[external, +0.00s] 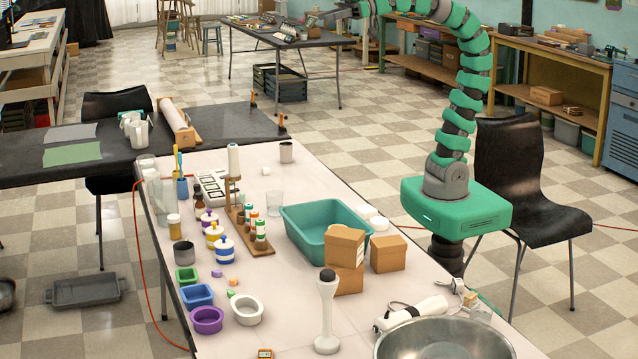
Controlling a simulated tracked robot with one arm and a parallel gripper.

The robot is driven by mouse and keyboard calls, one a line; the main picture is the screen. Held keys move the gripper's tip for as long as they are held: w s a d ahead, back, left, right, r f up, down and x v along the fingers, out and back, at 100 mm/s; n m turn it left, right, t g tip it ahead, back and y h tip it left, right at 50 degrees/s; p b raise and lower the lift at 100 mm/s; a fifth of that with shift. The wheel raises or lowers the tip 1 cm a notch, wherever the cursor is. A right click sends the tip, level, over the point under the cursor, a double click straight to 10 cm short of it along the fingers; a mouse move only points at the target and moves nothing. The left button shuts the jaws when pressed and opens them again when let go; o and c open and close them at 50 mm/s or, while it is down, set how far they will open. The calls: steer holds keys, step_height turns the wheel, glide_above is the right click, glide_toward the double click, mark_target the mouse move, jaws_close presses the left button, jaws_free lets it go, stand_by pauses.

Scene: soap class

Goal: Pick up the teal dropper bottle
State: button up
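I cannot clearly pick out a teal dropper bottle. Several small bottles with orange, green and white parts (252,223) stand in a row on a wooden rack (237,218) on the white table, left of the teal basin. Small dark brown bottles (198,197) stand just left of the rack. My green and grey arm rises from its base at the right and bends left at the top edge. My gripper (322,17) appears small at the top, high and far from the bottles. Its fingers are too small to read.
A teal basin (305,243), cardboard boxes (388,254) and a white pestle-like tool (327,312) stand right of the rack. Striped jars (224,249) and small colored molds (197,296) crowd its left and front. A metal bowl (443,342) sits at the front right.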

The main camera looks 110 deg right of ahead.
steer(key=w+d+f+g, duration=0.1)
steer(key=w+d+f, duration=0.2)
steer(key=w+f, duration=0.4)
steer(key=w+d+f+n, duration=0.15)
steer(key=w+f, duration=0.25)
steer(key=f, duration=0.6)
steer(key=w+d+f+g, duration=0.1)
steer(key=w+d+f, duration=0.3)
steer(key=w+f, duration=0.3)
steer(key=s+a+f+n+y, duration=0.1)
steer(key=a+f+y, duration=0.1)
steer(key=f, duration=1.3)
steer(key=s+a+f+n+y, duration=0.1)
steer(key=a+f+y, duration=0.15)
steer(key=f, duration=1.25)
steer(key=shift+m+h, duration=0.25)
steer(key=shift+h, duration=0.2)
steer(key=b+x, duration=0.1)
steer(key=x, duration=0.7)
steer(key=shift+w+a+f, duration=0.1)
steer(key=shift+w+a, duration=0.15)
steer(key=shift+w, duration=0.1)
steer(key=shift+f+b+x, duration=0.2)
steer(key=shift+b+x, duration=0.6)
steer(key=shift+x, duration=1.85)
steer(key=shift+s+a, duration=0.1)
steer(key=shift+s, duration=0.05)
steer(key=c, duration=0.7)
